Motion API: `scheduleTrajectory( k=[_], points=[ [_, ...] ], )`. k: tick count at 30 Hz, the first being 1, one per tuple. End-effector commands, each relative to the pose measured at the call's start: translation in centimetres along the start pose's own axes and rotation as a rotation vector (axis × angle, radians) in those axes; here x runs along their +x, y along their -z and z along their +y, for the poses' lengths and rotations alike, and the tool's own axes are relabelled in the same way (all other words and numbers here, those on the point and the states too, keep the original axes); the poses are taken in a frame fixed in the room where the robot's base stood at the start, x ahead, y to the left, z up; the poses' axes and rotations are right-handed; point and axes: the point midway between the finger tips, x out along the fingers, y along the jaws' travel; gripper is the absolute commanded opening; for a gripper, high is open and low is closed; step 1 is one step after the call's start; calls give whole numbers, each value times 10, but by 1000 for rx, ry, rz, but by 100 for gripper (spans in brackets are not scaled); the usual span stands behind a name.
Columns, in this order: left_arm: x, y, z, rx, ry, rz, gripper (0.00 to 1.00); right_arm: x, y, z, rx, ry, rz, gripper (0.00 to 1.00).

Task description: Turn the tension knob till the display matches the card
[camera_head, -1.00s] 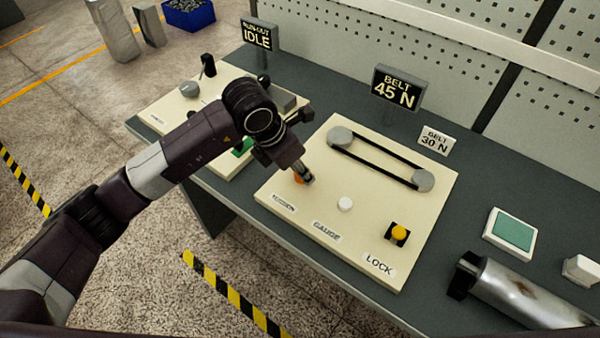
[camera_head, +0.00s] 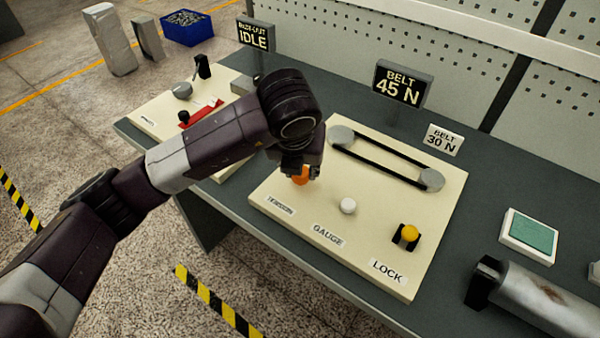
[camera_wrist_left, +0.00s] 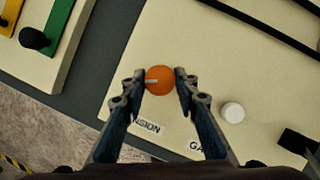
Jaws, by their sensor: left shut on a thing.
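The orange tension knob (camera_head: 300,176) stands at the left of a cream panel (camera_head: 375,270), by its tension label. In the left wrist view the knob (camera_wrist_left: 160,79) sits between the two fingertips, its white pointer mark facing left. My left gripper (camera_wrist_left: 160,82) is shut on it; in the head view the gripper (camera_head: 302,170) comes down from above and partly hides it. The belt display (camera_head: 402,84) reads 45 N. The white card (camera_head: 444,140) reads BELT 30 N. My right gripper is not in view.
A second panel (camera_head: 150,115) lies left, behind my arm. A metal cylinder (camera_head: 535,300) and a green-topped pad (camera_head: 530,234) lie right.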

Motion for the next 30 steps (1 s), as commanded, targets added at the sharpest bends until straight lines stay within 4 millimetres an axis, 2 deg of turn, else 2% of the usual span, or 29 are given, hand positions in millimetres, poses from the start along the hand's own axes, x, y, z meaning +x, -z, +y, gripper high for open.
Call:
scheduleTrajectory(
  k=[19, 20, 21, 24, 30],
  points=[
    [0, 0, 0, -47, -19, 0, 4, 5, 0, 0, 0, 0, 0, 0],
    [0, 0, 0, -47, -19, 0, 30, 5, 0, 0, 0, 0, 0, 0],
    [0, 0, 0, -47, -19, 0, 34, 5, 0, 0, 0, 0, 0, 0],
    [0, 0, 0, -47, -19, 0, 46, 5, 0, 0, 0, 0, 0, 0],
    [0, 0, 0, -46, -19, 0, 46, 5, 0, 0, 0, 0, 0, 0]
  ],
)
